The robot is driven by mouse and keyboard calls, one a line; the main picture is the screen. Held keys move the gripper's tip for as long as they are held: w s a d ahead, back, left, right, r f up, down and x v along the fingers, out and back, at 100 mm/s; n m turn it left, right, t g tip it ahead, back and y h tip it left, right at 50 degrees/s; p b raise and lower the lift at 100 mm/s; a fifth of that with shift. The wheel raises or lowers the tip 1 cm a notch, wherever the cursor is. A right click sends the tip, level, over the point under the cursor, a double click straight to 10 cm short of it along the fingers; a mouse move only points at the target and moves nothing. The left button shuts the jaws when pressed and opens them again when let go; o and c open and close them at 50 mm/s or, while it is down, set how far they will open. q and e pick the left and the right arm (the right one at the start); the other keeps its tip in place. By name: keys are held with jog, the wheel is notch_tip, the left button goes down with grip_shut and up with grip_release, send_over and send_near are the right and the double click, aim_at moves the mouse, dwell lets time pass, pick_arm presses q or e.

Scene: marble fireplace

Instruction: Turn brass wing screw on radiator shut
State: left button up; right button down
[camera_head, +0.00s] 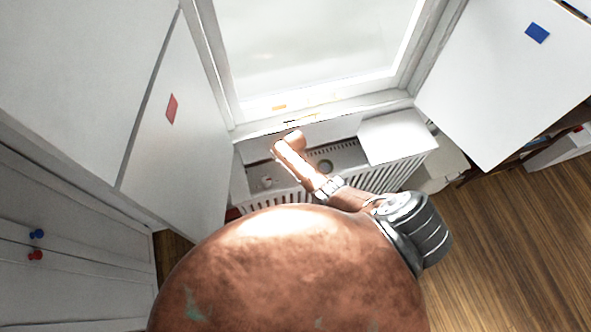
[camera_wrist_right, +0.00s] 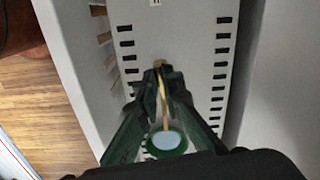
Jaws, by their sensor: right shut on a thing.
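The white slotted radiator (camera_head: 400,175) stands below the window in the head view. Its face (camera_wrist_right: 187,25) also fills the middle of the right wrist view, with dark slots down both sides. My right gripper (camera_wrist_right: 161,78) has dark green fingers that come together over the radiator. They are shut on the thin brass wing screw (camera_wrist_right: 158,64), and its ends are partly hidden by the fingers. I cannot tell how far the screw is turned. In the head view I cannot make out the screw or the right gripper. My left gripper is in neither view.
A large copper-coloured form covers the lower middle of the head view and hides part of the radiator front. White cabinets (camera_head: 75,260) stand at left, a white panel with a blue square (camera_head: 537,33) at right. Wooden floor (camera_head: 510,235) is open at right.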

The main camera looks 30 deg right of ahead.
jog(key=shift+m, duration=1)
jog(key=c, duration=2.1)
grip_release()
jog(key=shift+w+r, duration=0.15)
jog(key=shift+r, duration=0.35)
notch_tip(320, 180, up, 11)
